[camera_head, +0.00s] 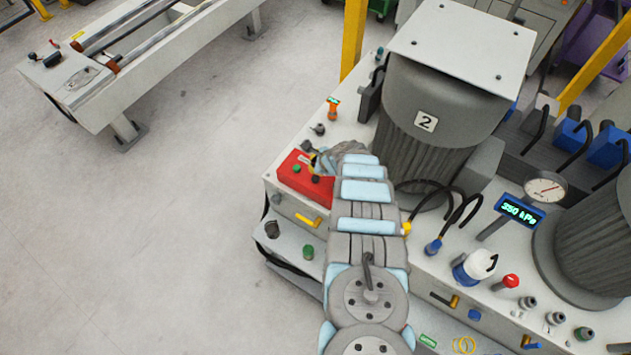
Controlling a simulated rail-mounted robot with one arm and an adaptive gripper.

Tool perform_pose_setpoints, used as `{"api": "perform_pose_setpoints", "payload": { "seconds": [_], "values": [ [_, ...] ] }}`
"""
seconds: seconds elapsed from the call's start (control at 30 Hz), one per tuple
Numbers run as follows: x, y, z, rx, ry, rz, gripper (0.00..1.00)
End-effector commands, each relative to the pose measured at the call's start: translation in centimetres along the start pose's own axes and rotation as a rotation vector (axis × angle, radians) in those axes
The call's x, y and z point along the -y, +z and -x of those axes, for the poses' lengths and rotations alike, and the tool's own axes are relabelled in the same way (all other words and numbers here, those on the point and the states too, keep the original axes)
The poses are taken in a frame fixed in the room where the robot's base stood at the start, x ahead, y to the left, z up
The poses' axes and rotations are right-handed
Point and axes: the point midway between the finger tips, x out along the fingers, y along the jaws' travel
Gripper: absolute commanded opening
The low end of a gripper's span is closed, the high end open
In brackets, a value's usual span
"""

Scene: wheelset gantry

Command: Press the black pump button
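A red control box (290,181) sits on the grey machine bench, left of the big motor marked 2. A small green button (296,168) and a small dark, seemingly black button (316,179) show on its top. A small pale label is at its back edge, too small to read. My arm reaches up from the bottom of the picture. My gripper (325,160) is low over the right back part of the red box, close to the dark button. My arm hides much of it, so I cannot tell whether it touches anything or how its fingers stand.
The grey motor (425,120) stands right of my arm. Black hoses (440,192), a pressure display (520,209) reading 350 kPa and a gauge (545,189) are further right. An orange-topped fitting (333,108) stands behind the box. The floor at left is clear.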

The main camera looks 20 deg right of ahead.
Motion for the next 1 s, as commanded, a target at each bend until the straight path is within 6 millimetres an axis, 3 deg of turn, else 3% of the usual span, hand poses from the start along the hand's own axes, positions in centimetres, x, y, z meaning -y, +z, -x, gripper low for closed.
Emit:
{"api": "perform_pose_setpoints", "payload": {
  "seconds": [0.03,0.33,1.0],
  "values": [
    [-0.5,-0.5,-0.9,0.0,0.0,0.0,0.0],
    [-1.7,-1.7,-3.2,0.0,-0.001,0.0,0.0],
    [-1.8,-1.8,-3.4,0.0,0.0,0.0,0.0]
  ]
}}
